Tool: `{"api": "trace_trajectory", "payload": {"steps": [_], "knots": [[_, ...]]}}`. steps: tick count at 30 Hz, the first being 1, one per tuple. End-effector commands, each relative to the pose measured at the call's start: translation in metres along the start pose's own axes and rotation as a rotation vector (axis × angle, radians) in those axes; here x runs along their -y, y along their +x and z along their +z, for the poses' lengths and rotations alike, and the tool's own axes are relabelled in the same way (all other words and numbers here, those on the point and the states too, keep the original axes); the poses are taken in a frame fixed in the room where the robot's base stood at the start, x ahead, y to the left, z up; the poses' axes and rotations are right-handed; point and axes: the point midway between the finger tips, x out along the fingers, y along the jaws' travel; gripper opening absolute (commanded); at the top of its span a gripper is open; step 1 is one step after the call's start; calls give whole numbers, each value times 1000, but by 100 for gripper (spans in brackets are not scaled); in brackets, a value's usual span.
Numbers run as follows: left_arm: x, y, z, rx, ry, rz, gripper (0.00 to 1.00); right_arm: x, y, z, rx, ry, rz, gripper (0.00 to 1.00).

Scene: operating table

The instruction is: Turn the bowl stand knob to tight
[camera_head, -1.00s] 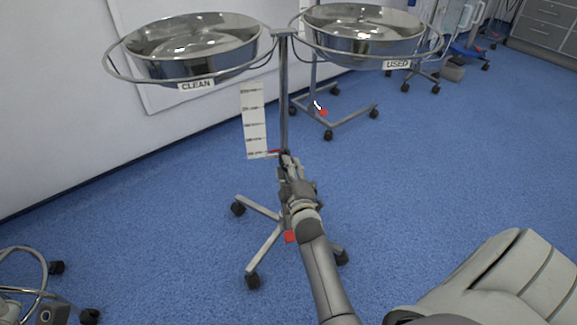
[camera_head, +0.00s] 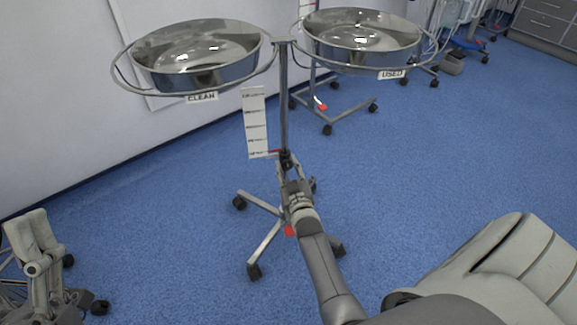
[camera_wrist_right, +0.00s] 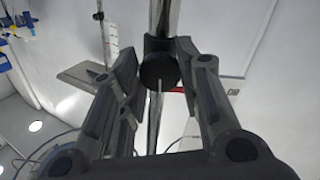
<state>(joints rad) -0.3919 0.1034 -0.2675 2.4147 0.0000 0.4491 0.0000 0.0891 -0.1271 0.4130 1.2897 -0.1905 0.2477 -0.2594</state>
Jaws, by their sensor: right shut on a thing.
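The bowl stand (camera_head: 284,100) is a thin metal pole on a wheeled base, carrying two steel bowls labelled CLEAN (camera_head: 195,58) and USED (camera_head: 362,40). Its round black knob (camera_wrist_right: 158,70) sits on the pole's collar. In the right wrist view, my right gripper (camera_wrist_right: 158,75) has one finger on each side of the knob and is shut on it. In the head view, this gripper (camera_head: 286,164) is at the pole, hiding most of the knob. My left gripper (camera_head: 35,235) is at the lower left, far from the stand; its opening is unclear.
A white marked strip (camera_head: 255,122) hangs beside the pole, with a red piece (camera_head: 274,153) near the collar. A second wheeled stand (camera_head: 328,112) is behind. A white wall (camera_head: 60,100) stands at left. Blue floor (camera_head: 430,150) is open to the right.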

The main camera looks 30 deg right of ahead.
Motion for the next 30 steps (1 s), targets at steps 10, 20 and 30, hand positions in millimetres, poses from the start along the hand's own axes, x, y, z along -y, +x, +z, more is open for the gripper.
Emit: {"api": "trace_trajectory", "payload": {"steps": [10, 20, 30], "knots": [[2, 0, 21, 115, 7, -4, 54, 0, -1, 2, 5, 80, 0, 8], [3, 0, 22, 120, 7, -4, 54, 0, -1, 3, 5, 85, 0, 8], [3, 0, 22, 119, 7, -4, 54, 0, -1, 2, 3, 84, 0, 54]]}}
